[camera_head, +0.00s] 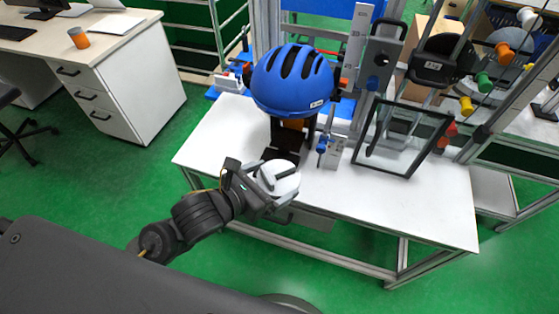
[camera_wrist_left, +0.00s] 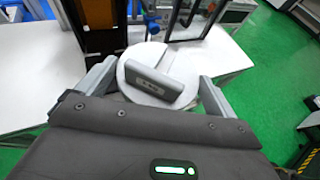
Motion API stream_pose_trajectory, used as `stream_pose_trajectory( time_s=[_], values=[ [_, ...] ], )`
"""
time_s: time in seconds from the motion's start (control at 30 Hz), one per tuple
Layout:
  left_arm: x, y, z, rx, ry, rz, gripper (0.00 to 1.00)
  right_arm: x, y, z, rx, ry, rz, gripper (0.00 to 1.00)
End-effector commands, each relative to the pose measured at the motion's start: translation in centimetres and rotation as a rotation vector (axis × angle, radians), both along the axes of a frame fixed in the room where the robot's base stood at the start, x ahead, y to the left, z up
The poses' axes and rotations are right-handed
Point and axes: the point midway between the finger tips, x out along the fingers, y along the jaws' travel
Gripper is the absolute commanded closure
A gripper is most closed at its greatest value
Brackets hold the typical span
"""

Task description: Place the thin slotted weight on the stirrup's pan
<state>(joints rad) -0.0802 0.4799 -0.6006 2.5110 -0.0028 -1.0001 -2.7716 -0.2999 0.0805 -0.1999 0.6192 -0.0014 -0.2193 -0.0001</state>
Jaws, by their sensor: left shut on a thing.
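The slotted weight is a pale round disc (camera_head: 286,185) with a slot and a grey raised bar across its top. My left gripper (camera_head: 270,180) is shut on it and holds it at the near edge of the white table. In the left wrist view the disc (camera_wrist_left: 187,65) sits between the two grey fingers of the left gripper (camera_wrist_left: 155,85), one on each side. I cannot clearly pick out the stirrup or its pan in either view. My right gripper is not in view.
A blue helmet (camera_head: 291,80) sits over a dark upright holder just beyond the disc. A black-framed clear panel (camera_head: 402,140) stands on the white table (camera_head: 430,205) to the right. The table's right front is clear. A white drawer desk (camera_head: 118,95) stands at left.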

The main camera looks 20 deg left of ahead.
Motion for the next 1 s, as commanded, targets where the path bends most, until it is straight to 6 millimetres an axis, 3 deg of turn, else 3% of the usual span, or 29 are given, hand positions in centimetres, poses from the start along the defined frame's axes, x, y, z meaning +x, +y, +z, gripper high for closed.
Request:
stream_pose_trajectory(
  time_s=[0.17, 0.27, 0.37, 0.6, 0.8, 1.0],
  values=[
    [0.5, 0.4, -0.1, 0.001, -0.005, 0.003, 0.65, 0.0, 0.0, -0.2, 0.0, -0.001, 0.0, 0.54],
    [1.9, 1.0, -0.7, 0.006, -0.007, 0.005, 0.65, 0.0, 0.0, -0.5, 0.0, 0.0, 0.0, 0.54],
    [4.0, 1.5, -1.0, 0.007, -0.003, 0.008, 0.65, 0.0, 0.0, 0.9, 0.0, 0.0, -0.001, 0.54],
    [9.1, 2.9, -3.5, 0.001, 0.0, 0.007, 0.65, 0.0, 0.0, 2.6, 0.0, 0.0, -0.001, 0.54],
    [11.5, 3.4, -7.2, -0.002, 0.0, 0.005, 0.65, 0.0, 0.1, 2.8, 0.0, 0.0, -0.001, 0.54],
    [12.8, 3.6, -8.7, -0.004, -0.003, 0.003, 0.65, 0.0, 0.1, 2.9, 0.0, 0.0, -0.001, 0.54]
  ],
)
